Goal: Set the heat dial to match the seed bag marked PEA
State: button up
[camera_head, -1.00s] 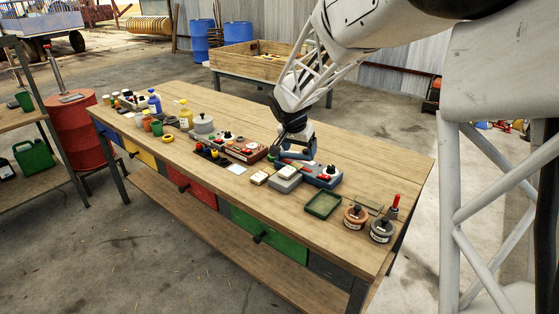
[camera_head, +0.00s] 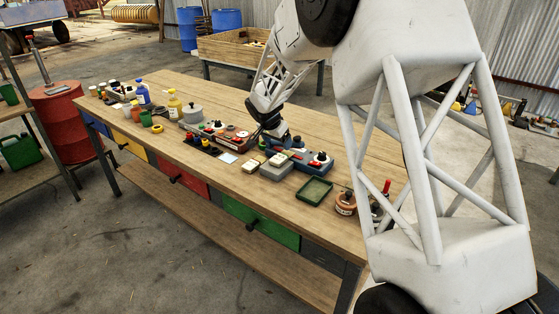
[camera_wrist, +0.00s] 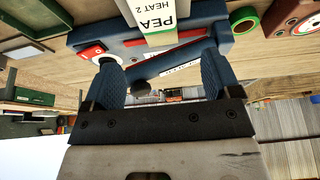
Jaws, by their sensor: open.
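My gripper (camera_wrist: 158,75) shows in the wrist view with its two blue fingers apart and nothing seen between them. Beyond the fingertips is the blue heater box (camera_wrist: 205,22) with a red bar. Its dial (camera_wrist: 95,52), white and red with a dark knob, shows beyond the left finger; the setting cannot be read.
The wooden bench (camera_head: 215,178) holds a red-brown panel (camera_head: 232,136) left of the gripper, pale blocks (camera_head: 272,168) in front, and a green tray (camera_head: 314,190). Bottles and pots crowd the left end. My arm hides the bench's right end.

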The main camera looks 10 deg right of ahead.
aim_at(283, 154)
jog(key=shift+x, duration=1.3)
jog(key=shift+x, duration=2.6)
jog(key=shift+d, duration=0.1)
jog(key=shift+c, duration=0.2)
jog(key=c, duration=1)
